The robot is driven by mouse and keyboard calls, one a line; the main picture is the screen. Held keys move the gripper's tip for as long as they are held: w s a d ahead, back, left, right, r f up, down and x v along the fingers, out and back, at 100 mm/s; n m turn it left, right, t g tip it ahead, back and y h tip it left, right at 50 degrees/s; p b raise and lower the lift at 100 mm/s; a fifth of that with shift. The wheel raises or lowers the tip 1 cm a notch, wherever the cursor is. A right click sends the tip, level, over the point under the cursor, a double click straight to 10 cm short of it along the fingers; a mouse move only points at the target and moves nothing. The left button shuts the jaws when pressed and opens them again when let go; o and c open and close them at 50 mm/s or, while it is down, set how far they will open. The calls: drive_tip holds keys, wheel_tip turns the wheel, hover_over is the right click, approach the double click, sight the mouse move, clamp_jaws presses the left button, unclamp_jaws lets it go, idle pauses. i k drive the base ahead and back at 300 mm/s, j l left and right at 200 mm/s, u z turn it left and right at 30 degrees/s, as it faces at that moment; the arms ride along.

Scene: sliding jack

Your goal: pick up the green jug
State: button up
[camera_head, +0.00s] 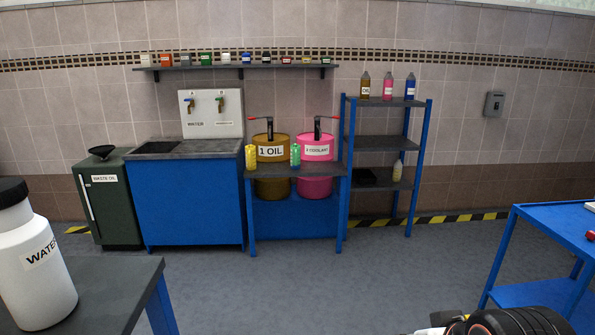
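The green jug (295,155) stands upright on the front part of the blue-framed stand, in front of and between the brown and pink drums. It is small and far off in the head view. A yellow jug (251,158) stands to its left on the same stand. My gripper is not in view, and nothing is seen touching the green jug.
Behind it are the oil drum (275,142) and coolant drum (318,146) with black pumps. A blue shelf rack (380,142) stands right. A dark table (115,285) with a water bottle (38,265) is near left; a blue cart (550,225) is right. The middle floor is clear.

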sight(295, 149)
drive_tip(key=i+l+z, duration=0.1)
drive_tip(key=i+z, duration=0.4)
drive_tip(key=i, duration=1.2)
drive_tip(key=i+u, duration=0.15)
drive_tip(key=i, duration=0.3)
drive_tip(key=i+l+u, duration=0.15)
drive_tip(key=i, duration=0.3)
drive_tip(key=i+l+u, duration=0.15)
drive_tip(key=i, duration=0.3)
drive_tip(key=i+l+u, duration=0.15)
drive_tip(key=i, duration=0.3)
drive_tip(key=i+l+u, duration=0.7)
drive_tip(key=i+j, duration=0.05)
drive_tip(key=i, duration=0.05)
